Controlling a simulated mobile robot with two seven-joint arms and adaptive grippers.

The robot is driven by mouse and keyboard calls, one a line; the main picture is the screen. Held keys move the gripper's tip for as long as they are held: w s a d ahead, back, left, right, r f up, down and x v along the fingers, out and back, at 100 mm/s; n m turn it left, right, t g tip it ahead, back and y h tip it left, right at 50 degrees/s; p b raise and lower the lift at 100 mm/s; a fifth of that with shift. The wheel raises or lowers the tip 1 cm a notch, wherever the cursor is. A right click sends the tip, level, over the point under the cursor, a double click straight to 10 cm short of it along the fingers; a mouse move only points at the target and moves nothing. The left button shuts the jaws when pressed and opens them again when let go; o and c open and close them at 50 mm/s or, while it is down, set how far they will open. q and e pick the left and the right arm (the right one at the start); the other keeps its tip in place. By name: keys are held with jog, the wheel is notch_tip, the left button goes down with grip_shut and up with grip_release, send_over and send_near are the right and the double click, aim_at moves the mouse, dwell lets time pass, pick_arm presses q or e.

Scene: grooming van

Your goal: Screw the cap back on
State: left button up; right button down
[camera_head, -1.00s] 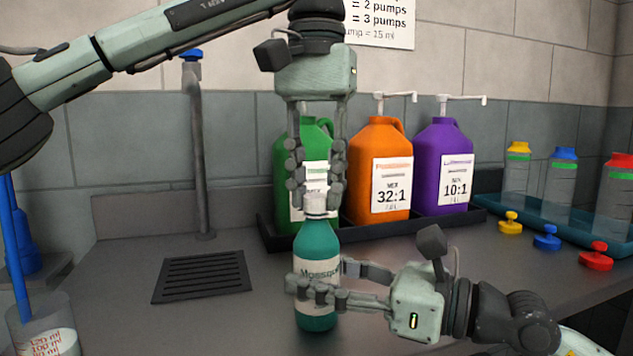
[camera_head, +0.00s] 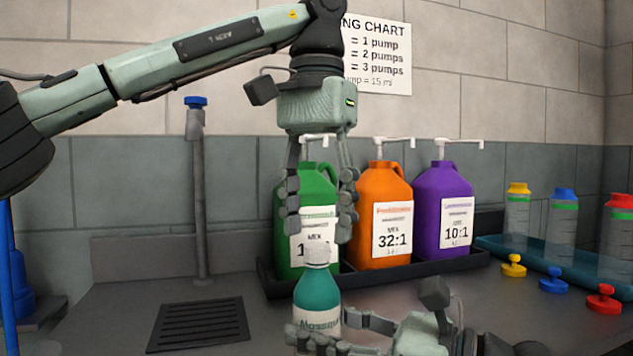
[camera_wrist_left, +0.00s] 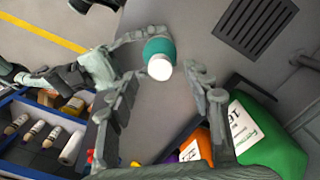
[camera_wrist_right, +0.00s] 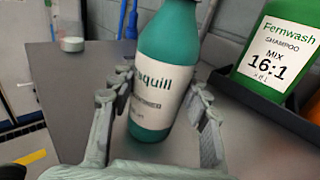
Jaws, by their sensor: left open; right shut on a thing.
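The teal bottle (camera_head: 316,290) stands upright on the counter with a white cap (camera_head: 317,253) seated on its neck. How tightly the cap is screwed cannot be told. My right gripper (camera_head: 325,332) is shut around the bottle's labelled body; in the right wrist view its fingers flank the bottle (camera_wrist_right: 168,60). My left gripper (camera_head: 318,226) is open and empty, pointing down just above the cap, with its fingers spread to either side. In the left wrist view the round white cap (camera_wrist_left: 160,69) shows between the spread fingers, apart from them.
Green (camera_head: 306,190), orange (camera_head: 384,215) and purple (camera_head: 442,208) pump jugs stand in a dark tray (camera_head: 420,262) behind the bottle. A black drain grate (camera_head: 200,325) lies left.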

pick_arm(q)
notch_tip(320, 180, up, 10)
dwell(0.4)
pick_arm(e)
jog(key=c, duration=0.7)
grip_release()
jog(key=v, duration=1)
jog(key=shift+d+f, duration=0.1)
jog(key=shift+d, duration=0.1)
jog(key=shift+v, duration=0.8)
jog(key=shift+s, duration=0.1)
